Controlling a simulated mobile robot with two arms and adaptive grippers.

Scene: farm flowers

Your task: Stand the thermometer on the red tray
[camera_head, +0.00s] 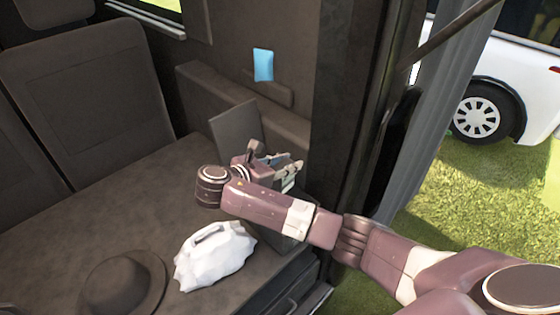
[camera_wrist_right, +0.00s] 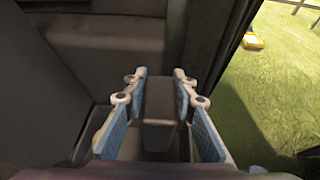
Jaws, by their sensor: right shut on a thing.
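My right gripper (camera_head: 288,170) is at the doorway side of the vehicle's seat, beside an upright dark panel (camera_head: 236,130). In the right wrist view its two blue-padded fingers (camera_wrist_right: 157,86) stand on either side of a dark grey block-like thing (camera_wrist_right: 158,112), and it is shut on it. I cannot tell whether this block is the thermometer. I see no thermometer and no red tray that I can identify in either view. My left gripper is not in view.
A white crumpled bag (camera_head: 214,256) and a dark brimmed hat (camera_head: 122,284) lie on the seat (camera_head: 100,215). A blue card (camera_head: 263,65) is on the wall. The door frame stands close right of my gripper. Outside are grass, a white vehicle (camera_head: 535,110) and a small yellow object (camera_wrist_right: 253,41).

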